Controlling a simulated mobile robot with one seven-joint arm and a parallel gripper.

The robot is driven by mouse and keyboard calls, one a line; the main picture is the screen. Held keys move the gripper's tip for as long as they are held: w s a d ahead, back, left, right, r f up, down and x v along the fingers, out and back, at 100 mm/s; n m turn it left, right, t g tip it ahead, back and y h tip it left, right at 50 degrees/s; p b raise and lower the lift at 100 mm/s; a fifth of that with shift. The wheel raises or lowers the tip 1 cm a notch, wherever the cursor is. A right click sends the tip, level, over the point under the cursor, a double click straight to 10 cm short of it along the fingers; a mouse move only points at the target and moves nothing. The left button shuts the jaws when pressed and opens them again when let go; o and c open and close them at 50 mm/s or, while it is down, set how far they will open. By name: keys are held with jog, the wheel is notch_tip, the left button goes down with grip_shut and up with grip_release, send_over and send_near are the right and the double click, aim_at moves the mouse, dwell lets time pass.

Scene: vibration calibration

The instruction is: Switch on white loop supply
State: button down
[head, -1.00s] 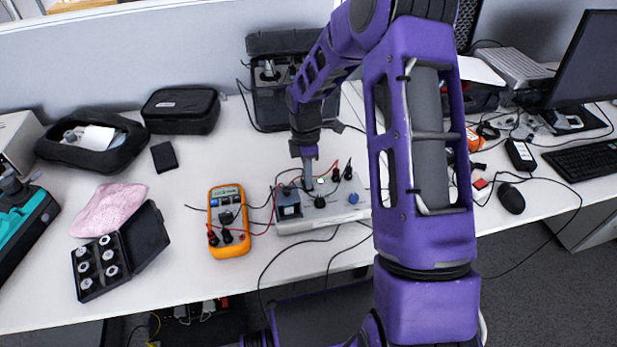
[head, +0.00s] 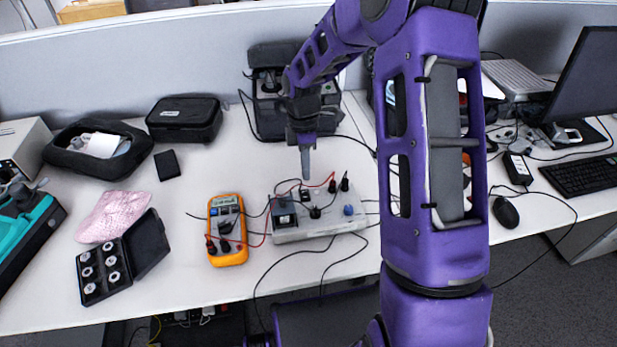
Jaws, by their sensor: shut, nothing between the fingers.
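The white loop supply (head: 325,226) is a low white box in the middle of the desk. It carries a dark block with a small meter face (head: 284,212) at its left, a black knob (head: 315,212) in the middle and a blue knob (head: 348,210) at its right. Red and black leads plug into its top. My gripper (head: 305,176) points down, shut and empty, above the back of the supply and apart from it. I cannot make out the position of any switch on the box.
An orange multimeter (head: 227,230) with leads stands left of the supply. An open black weight case (head: 104,270), a pink cloth (head: 113,215) and a black wallet (head: 167,164) lie further left. Loose cables cross the desk in front. A black mouse (head: 506,212) lies right.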

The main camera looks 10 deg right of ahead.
notch_tip(320, 180, up, 6)
jog(key=shift+s, duration=0.35)
jog(key=shift+a, duration=0.1)
